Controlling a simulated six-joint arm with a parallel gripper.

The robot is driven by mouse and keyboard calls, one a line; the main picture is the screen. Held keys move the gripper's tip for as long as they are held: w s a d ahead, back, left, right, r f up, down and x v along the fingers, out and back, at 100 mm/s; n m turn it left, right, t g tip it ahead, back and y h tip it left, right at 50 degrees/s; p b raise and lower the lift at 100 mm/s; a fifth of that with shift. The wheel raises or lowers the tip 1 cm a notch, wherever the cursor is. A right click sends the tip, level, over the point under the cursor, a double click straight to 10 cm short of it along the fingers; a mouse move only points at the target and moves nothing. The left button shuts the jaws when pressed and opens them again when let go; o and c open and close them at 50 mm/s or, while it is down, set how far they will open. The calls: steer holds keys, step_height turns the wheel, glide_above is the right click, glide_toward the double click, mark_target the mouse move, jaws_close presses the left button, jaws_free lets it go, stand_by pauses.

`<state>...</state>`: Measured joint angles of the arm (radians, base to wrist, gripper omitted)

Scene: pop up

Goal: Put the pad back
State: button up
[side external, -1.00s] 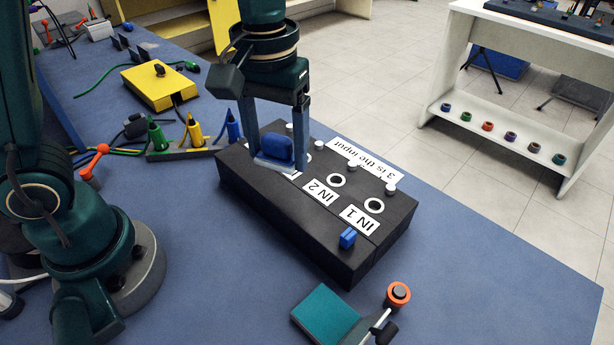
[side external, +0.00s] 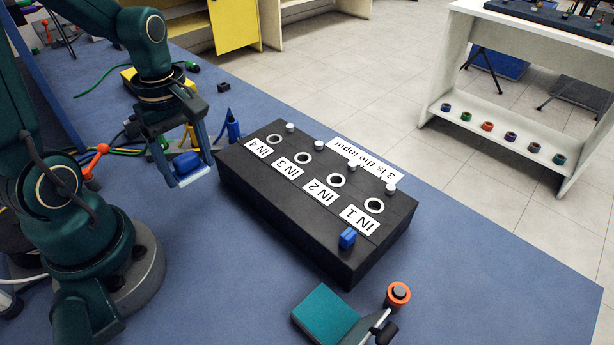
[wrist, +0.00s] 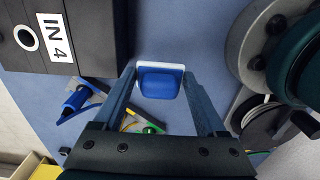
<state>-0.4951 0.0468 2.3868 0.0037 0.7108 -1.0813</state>
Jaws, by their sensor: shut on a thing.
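My gripper (side external: 184,178) is shut on a blue pad (side external: 187,162) with a white base. It holds the pad in the air to the left of the black box (side external: 290,237), between the box and my base. In the wrist view the pad (wrist: 160,82) sits between the fingertips, with blue tabletop behind it. The box top carries holes labelled IN 1 to IN 4, white pegs, and a sign reading "3 is the input".
A teal pad (side external: 326,312) and an orange-red ring part (side external: 398,293) lie at the front of the blue table (side external: 480,260). Colored cone-shaped tools, the blue one (side external: 233,126) among them, and cables lie behind my gripper. The table right of the box is clear.

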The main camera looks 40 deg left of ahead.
mark_target(200, 196)
steer(key=shift+f, duration=2.6)
steer(key=shift+f, duration=0.1)
steer(key=o, duration=1)
steer(key=shift+r, duration=2.1)
